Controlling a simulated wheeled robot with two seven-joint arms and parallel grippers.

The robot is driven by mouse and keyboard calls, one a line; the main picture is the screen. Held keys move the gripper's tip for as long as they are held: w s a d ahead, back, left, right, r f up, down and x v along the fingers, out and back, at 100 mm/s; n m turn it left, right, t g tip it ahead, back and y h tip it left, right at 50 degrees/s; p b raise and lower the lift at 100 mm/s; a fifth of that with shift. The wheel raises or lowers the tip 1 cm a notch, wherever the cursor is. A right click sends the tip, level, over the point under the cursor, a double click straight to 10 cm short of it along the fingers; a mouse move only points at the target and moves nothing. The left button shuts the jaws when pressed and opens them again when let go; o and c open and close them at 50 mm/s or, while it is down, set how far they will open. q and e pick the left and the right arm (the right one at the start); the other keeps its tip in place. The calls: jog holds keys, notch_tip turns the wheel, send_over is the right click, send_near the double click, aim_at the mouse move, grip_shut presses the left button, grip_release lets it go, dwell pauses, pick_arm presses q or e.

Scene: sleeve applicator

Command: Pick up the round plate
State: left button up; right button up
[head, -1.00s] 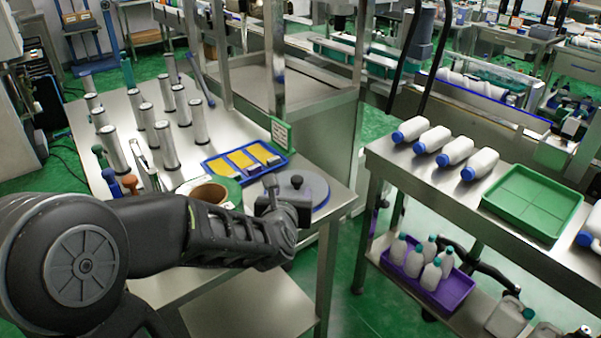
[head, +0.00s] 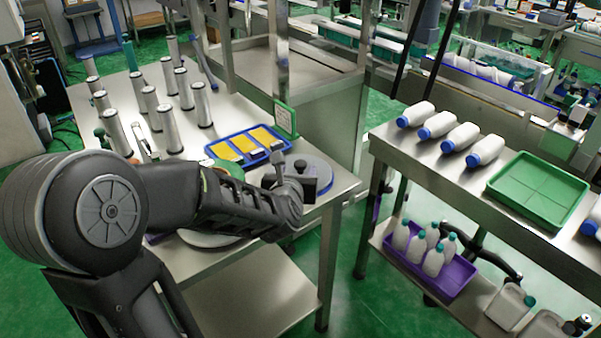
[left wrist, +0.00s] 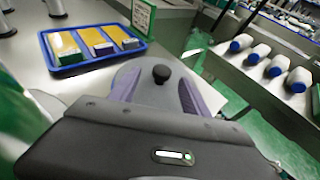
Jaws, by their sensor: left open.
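The round plate (head: 322,168) is a grey disc with a blue rim and a black knob. It lies flat at the table's right end, partly hidden by my left gripper in the head view. My left gripper (head: 298,174) is open and empty, over the near side of the plate. In the left wrist view the plate (left wrist: 150,93) lies just ahead of the gripper, and its knob (left wrist: 161,73) stands up near the middle. I cannot tell whether the fingers touch the plate. My right gripper is not in view.
A blue tray with yellow inserts (head: 245,146) lies behind the plate, beside a green sign (head: 285,121). Several metal cylinders (head: 168,128) stand at the left. Another grey disc (head: 210,239) shows partly under my arm. A bench with bottles (head: 486,150) and a green tray (head: 540,190) is at right.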

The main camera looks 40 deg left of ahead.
aim_at(300, 166)
pick_arm(q)
jog(key=shift+p+x, duration=0.35)
jog(key=shift+x, duration=2.3)
jog(key=shift+d+r, duration=0.1)
jog(key=shift+r, duration=0.1)
grip_shut()
jog(key=shift+w, duration=0.1)
